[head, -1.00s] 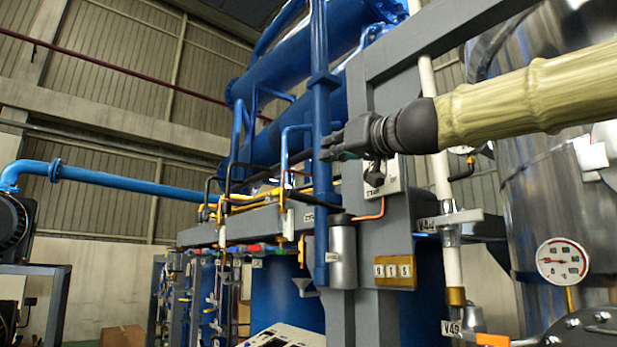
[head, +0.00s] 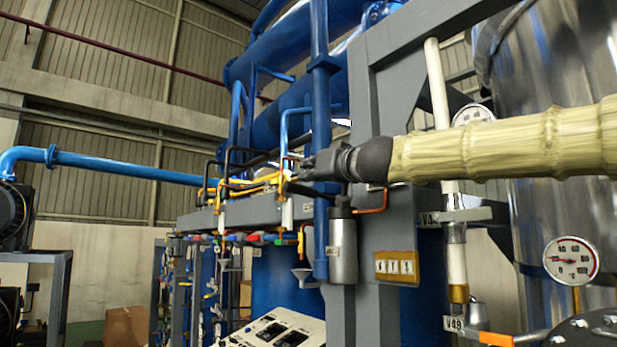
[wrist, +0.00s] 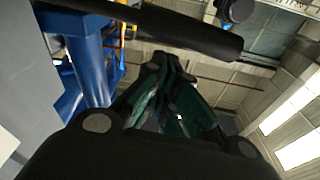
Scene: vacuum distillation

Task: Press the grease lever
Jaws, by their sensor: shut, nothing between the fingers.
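A black bar with a thicker cylindrical end (wrist: 195,30), which looks like the grease lever, crosses the top of the wrist view. My gripper's fingertips (wrist: 172,62) are shut and empty, just below this bar in that picture. Whether they touch it I cannot tell. In the head view my gripper (head: 292,174) is at the blue pipe, above a silver cylinder (head: 343,250) with a dark top. My gripper and wrist hide much of the lever there.
A vertical blue pipe (head: 320,110) and a grey post (head: 395,240) stand close to my gripper. Thin copper, yellow and black pipes lie to its left. A shiny tank (head: 550,210) with gauges stands at the right. A panel (head: 275,332) is below.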

